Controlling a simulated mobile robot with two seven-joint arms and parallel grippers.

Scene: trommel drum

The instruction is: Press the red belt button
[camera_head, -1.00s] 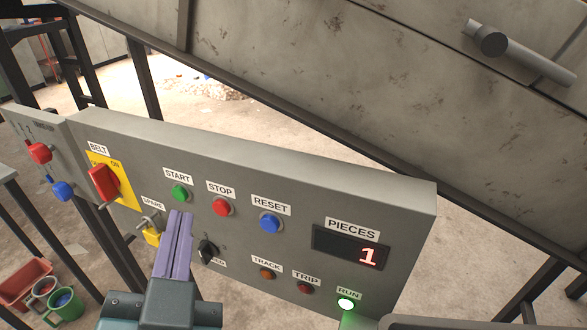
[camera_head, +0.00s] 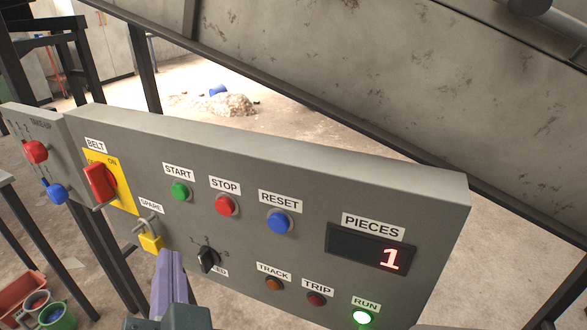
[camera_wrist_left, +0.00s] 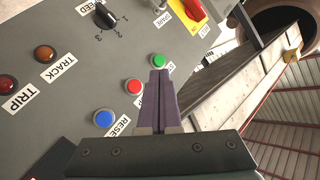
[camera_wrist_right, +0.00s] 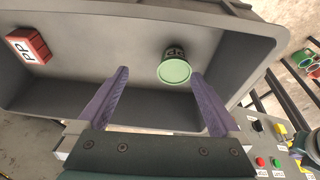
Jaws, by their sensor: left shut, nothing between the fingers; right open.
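The grey control panel (camera_head: 310,180) carries a red round button (camera_head: 225,205) labelled STOP, between the green START button (camera_head: 180,191) and the blue RESET button (camera_head: 280,221). A red rotary handle (camera_head: 99,182) on a yellow plate sits under the BELT label. Another red knob (camera_head: 36,152) is on the box at far left. My left gripper (camera_head: 171,256) is shut and empty, low in front of the panel, below the padlock. In the left wrist view its tips (camera_wrist_left: 160,74) appear beside the red button (camera_wrist_left: 134,87); contact cannot be told. My right gripper (camera_wrist_right: 159,73) is open.
A yellow padlock (camera_head: 151,242) and black selector (camera_head: 208,259) are on the panel. The RUN lamp (camera_head: 362,316) glows green; the PIECES display (camera_head: 372,250) reads 1. In the right wrist view, a grey bin (camera_wrist_right: 250,50) holds a green container (camera_wrist_right: 174,68) and red block (camera_wrist_right: 29,46).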

